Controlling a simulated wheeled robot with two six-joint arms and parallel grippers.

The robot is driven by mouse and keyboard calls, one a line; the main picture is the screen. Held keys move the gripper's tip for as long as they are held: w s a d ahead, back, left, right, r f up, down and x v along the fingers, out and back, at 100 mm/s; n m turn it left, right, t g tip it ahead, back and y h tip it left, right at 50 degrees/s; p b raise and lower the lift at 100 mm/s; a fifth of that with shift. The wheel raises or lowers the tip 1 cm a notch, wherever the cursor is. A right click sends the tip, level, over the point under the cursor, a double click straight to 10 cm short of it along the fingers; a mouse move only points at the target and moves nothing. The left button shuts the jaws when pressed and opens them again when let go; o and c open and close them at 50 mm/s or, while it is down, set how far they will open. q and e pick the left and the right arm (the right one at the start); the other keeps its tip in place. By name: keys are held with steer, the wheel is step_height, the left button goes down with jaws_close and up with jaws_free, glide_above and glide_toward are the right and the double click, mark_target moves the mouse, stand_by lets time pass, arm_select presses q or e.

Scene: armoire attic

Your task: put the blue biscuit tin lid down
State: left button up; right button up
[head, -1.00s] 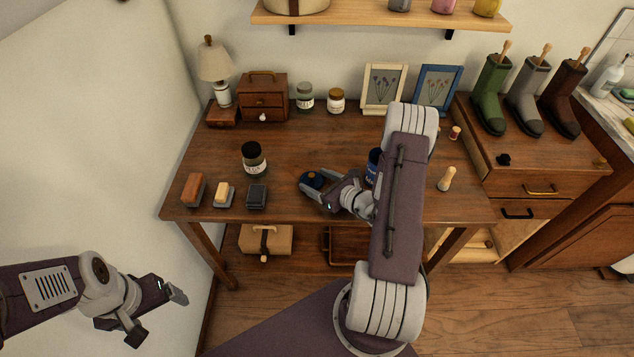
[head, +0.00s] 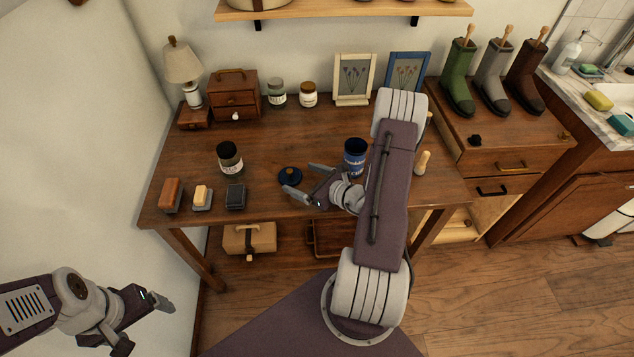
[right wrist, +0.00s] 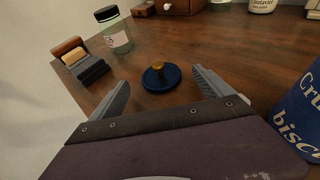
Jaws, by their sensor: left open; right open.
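The blue biscuit tin lid (head: 290,177), round with a small knob, lies flat on the wooden table (head: 190,148). In the right wrist view the lid (right wrist: 161,77) shows a brass-coloured knob and sits beyond and between the open fingertips. My right gripper (head: 306,181) is open and empty, just right of the lid and apart from it. The blue biscuit tin (head: 354,157) stands upright on the table, right of and behind my right gripper; its side also shows at the right edge of the right wrist view (right wrist: 300,118). My left gripper (head: 143,322) is open and empty, off the table at lower left.
A dark-lidded jar (head: 229,158) stands left of the lid. Brushes and blocks (head: 202,197) lie at the front left. A small drawer box (head: 235,96), jars (head: 308,95) and picture frames (head: 354,78) line the back. The table behind the lid is clear.

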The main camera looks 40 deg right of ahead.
steer(key=v, duration=0.8)
steer(key=shift+s+r+p, duration=0.1)
steer(key=shift+s+p, duration=0.2)
steer(key=a+n+y, duration=0.1)
steer(key=a, duration=0.1)
steer(key=a+r+n+g+y, duration=0.1)
steer(key=a+n+y, duration=0.1)
steer(key=a, duration=0.1)
steer(key=a+n+g+y, duration=0.1)
steer(key=a+n, duration=0.1)
steer(key=shift+a+r, duration=0.3)
steer(key=shift+a, duration=0.05)
steer(key=s+a+n+g, duration=1.1)
steer(key=n+g, duration=0.2)
steer(key=n, duration=0.4)
steer(key=w+d+n+t+h, duration=0.1)
steer(key=n+h, duration=0.1)
steer(key=n, duration=0.1)
steer(key=w+d+r+n+h, duration=0.1)
steer(key=n+h, duration=0.1)
steer(key=n, duration=0.2)
steer(key=w+d+r+n+t+h, duration=0.1)
steer(key=w+n+h, duration=0.1)
steer(key=n+h, duration=0.1)
steer(key=shift+w+d+n+t, duration=0.1)
steer(key=shift+d+n+t, duration=0.2)
steer(key=shift+n, duration=0.2)
